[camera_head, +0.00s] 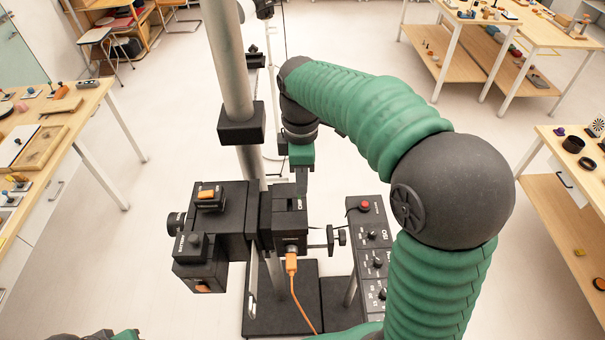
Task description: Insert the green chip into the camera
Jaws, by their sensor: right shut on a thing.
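The camera is a black boxy unit (226,215) on a grey pole, with a lens at the left and a module marked "CHIP" (288,204) at its right side. My right gripper (302,190) reaches down from above, and its tips are at the top of that module. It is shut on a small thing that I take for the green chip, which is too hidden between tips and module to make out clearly. I cannot tell how deep it sits. My left gripper is not in view; a bit of my left arm shows at the bottom left.
An orange cable (292,264) plugs into the module's front. A control panel (372,248) with knobs and a red button stands just right of the camera. Tables with small props stand at the left (92,97) and right (552,150). Pale floor between is clear.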

